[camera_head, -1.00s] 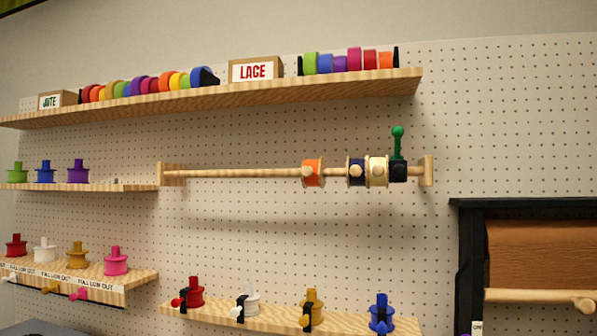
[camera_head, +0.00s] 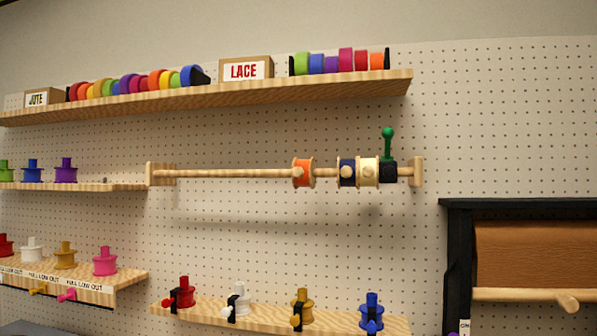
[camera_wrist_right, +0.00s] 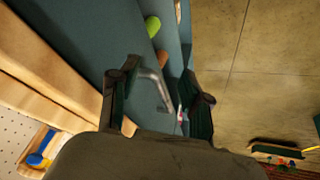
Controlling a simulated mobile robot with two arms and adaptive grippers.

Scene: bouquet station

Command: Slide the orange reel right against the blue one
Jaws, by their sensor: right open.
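The orange reel (camera_head: 303,173) hangs on a horizontal wooden rod (camera_head: 230,174) on the pegboard wall, in the head view. The dark blue reel (camera_head: 347,173) is on the same rod to its right, with a gap of bare rod between them. A cream reel (camera_head: 368,172) is against the blue one on its right, then a black block with a green knob (camera_head: 388,145) near the rod's right end. My right gripper (camera_wrist_right: 158,85) is open and empty in the right wrist view, away from the rod. My left gripper is not in view.
A shelf of ribbon rolls (camera_head: 230,88) runs above the rod. Lower shelves hold coloured spools (camera_head: 240,312). A black-framed brown paper roll (camera_head: 535,255) is at the right. The wall in front of the rod is clear.

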